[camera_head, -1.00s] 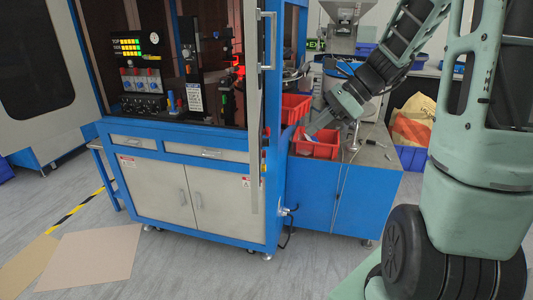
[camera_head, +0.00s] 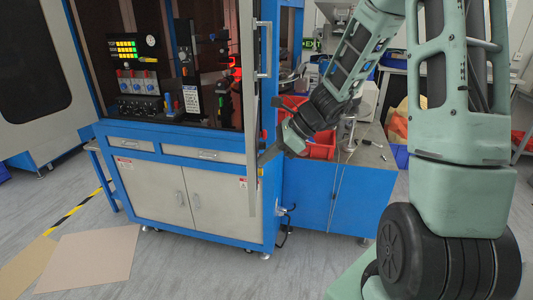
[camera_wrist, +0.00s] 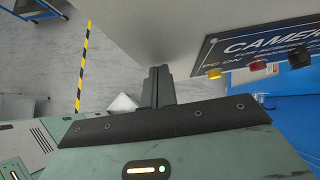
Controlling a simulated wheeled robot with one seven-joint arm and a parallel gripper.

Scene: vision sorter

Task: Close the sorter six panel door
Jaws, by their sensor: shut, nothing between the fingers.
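The sorter door (camera_head: 252,120) is a tall, pale grey panel. It stands open, swung out from the blue-framed sorter cabinet (camera_head: 190,232), and I see it nearly edge-on. Its long bar handle (camera_head: 265,48) is on the upper right side. My gripper (camera_head: 264,156) is beside the door's right side, below the handle. In the wrist view the fingers (camera_wrist: 158,78) are together and empty, close to a pale grey surface (camera_wrist: 150,35) that looks like the door. I cannot tell whether they touch it.
A dark "CAMERA" sign (camera_wrist: 262,50) with yellow, red and black buttons is at the right of the wrist view. Red bins (camera_head: 322,145) sit on a blue side cabinet (camera_head: 310,190) behind my arm.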

